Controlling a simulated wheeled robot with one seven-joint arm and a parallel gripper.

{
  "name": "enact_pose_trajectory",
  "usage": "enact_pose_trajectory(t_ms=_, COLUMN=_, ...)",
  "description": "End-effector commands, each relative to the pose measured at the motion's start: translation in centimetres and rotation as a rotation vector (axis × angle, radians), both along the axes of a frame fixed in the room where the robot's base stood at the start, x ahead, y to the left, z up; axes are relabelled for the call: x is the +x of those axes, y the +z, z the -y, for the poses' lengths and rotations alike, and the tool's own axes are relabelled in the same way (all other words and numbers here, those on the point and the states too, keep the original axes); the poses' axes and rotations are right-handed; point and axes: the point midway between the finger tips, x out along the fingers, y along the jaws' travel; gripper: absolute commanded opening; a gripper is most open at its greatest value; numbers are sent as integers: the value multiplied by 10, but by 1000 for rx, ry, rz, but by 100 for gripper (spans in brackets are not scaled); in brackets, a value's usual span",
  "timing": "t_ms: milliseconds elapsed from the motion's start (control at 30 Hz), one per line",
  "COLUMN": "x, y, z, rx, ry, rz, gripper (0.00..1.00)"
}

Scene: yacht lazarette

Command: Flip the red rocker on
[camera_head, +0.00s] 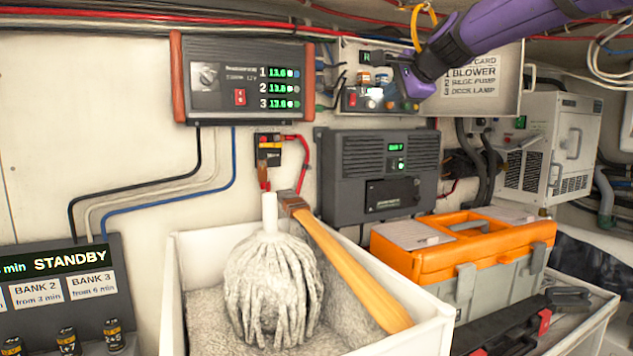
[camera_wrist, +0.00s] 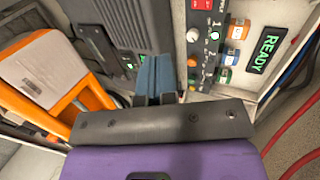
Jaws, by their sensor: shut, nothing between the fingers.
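A red rocker (camera_head: 351,98) is at the left end of a small control panel (camera_head: 345,75) on the back wall. In the wrist view a red part (camera_wrist: 202,4) is at the top edge, cut off by the frame. I cannot tell which way either is tipped. My gripper (camera_head: 393,62) is in front of the panel's right side and hides part of it. In the wrist view its blue-grey fingers (camera_wrist: 155,76) are together and empty, beside the panel.
The panel has a READY display (camera_wrist: 264,51), a white knob (camera_wrist: 192,35) and several coloured parts. A grey unit (camera_head: 378,170) is below it. An orange toolbox (camera_head: 430,263) and a white bin (camera_head: 190,290) with a mop (camera_head: 268,280) stand in front.

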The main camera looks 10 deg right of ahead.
Motion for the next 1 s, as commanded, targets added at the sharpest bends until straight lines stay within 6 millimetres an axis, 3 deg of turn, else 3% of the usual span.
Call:
enact_pose_trajectory(t_ms=167, x=-47, y=-18, z=-4, rx=-151, ry=70, rz=-27, gripper=0)
enact_pose_trajectory(t_ms=267, x=-93, y=-41, z=-5, rx=-300, ry=147, rz=-59, gripper=0)
enact_pose_trajectory(t_ms=600, x=-256, y=-145, z=9, rx=-794, ry=471, rz=-192, gripper=0)
enact_pose_trajectory(t_ms=800, x=-340, y=-211, z=25, rx=-1024, ry=675, rz=-268, gripper=0)
enact_pose_trajectory(t_ms=1000, x=-385, y=-251, z=36, rx=-1144, ry=804, rz=-315, gripper=0)
